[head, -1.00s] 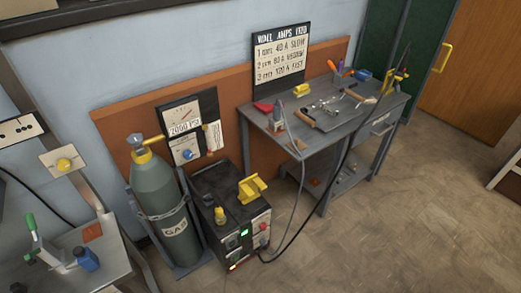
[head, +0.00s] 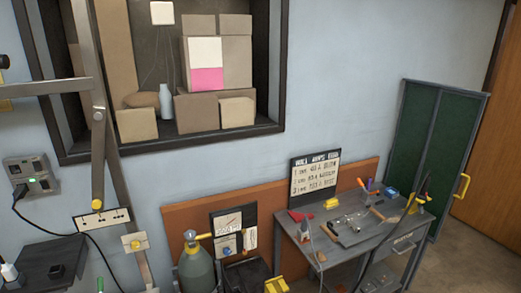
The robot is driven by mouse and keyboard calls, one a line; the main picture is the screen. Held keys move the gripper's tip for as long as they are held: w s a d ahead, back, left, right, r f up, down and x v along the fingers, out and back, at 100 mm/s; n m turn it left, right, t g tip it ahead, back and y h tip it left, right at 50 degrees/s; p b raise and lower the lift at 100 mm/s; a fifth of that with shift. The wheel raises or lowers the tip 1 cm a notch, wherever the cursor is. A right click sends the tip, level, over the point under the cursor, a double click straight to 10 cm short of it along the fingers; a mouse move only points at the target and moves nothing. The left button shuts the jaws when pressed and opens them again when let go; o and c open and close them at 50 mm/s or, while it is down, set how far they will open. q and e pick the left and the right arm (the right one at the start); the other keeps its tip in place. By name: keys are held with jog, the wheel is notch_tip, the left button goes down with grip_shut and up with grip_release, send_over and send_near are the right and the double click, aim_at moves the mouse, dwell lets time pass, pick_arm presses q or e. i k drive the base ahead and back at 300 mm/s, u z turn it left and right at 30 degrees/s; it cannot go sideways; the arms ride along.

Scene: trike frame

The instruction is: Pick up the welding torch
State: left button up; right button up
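I cannot clearly pick out the welding torch at this size. A grey metal workbench (head: 345,257) stands against the wall at the lower right of the head view. A grey hose end (head: 306,226) rises at its left front edge, near a red item (head: 298,215); it may belong to the torch. A dark cable (head: 424,187) with a yellow piece near it rises at the bench's right end. Neither of my grippers is in view.
A recessed shelf holds cardboard boxes (head: 202,110). A green cabinet (head: 425,135) stands right of the bench. Small tools (head: 352,221) lie on the bench. Little floor shows.

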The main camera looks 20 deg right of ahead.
aim_at(424, 189)
jog(key=z, duration=1.85)
